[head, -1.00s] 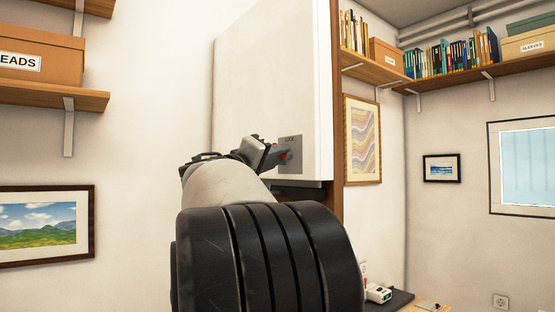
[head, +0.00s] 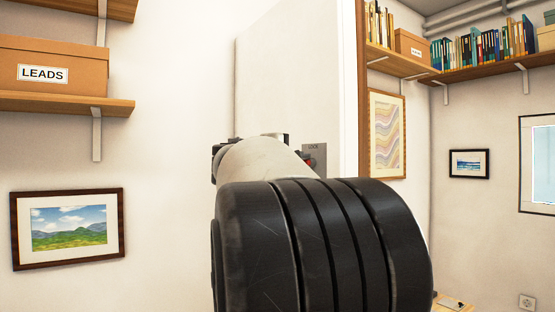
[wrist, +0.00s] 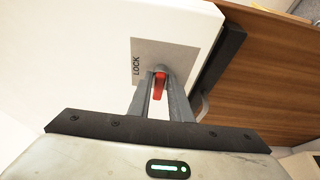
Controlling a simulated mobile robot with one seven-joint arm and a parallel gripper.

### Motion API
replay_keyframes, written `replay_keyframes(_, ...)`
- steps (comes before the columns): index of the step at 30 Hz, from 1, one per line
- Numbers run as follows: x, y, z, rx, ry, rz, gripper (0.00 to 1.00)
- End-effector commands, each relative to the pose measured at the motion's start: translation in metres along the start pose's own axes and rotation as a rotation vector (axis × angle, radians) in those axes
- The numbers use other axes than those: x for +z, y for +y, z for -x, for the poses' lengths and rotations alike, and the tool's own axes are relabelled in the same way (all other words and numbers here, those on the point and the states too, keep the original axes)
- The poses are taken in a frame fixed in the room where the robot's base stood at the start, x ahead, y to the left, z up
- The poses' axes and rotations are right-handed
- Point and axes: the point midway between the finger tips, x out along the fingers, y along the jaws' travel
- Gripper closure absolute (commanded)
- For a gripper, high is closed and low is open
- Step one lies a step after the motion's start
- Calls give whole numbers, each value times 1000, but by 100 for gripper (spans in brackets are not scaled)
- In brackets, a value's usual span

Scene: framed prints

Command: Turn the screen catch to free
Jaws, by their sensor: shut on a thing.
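The screen catch is a red lever (wrist: 160,86) on a grey plate (wrist: 180,55), set near the edge of a white panel (wrist: 80,60). In the wrist view the plate's printed LOCK is left of the lever, and the lever points down the picture. My gripper (wrist: 161,92) is shut on the red lever, one finger on each side. In the head view the plate (head: 320,150) and a bit of red (head: 310,161) show just past my arm, which hides most of my gripper and the lever. No other word on the plate is readable.
A brown wooden side (wrist: 265,75) and a dark bar (wrist: 222,58) lie close right of the panel edge. A landscape print (head: 68,228) and a shelf with a LEADS box (head: 55,68) are on the left wall. A wavy print (head: 386,135) hangs to the right.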

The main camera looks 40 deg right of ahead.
Motion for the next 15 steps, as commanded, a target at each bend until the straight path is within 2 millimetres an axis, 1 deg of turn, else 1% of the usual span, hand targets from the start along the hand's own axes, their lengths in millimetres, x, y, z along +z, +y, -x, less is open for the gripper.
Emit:
replay_keyframes(14,0,-2,0,-7,-2,12,100)
replay_keyframes(15,0,-2,0,-7,-2,12,77)
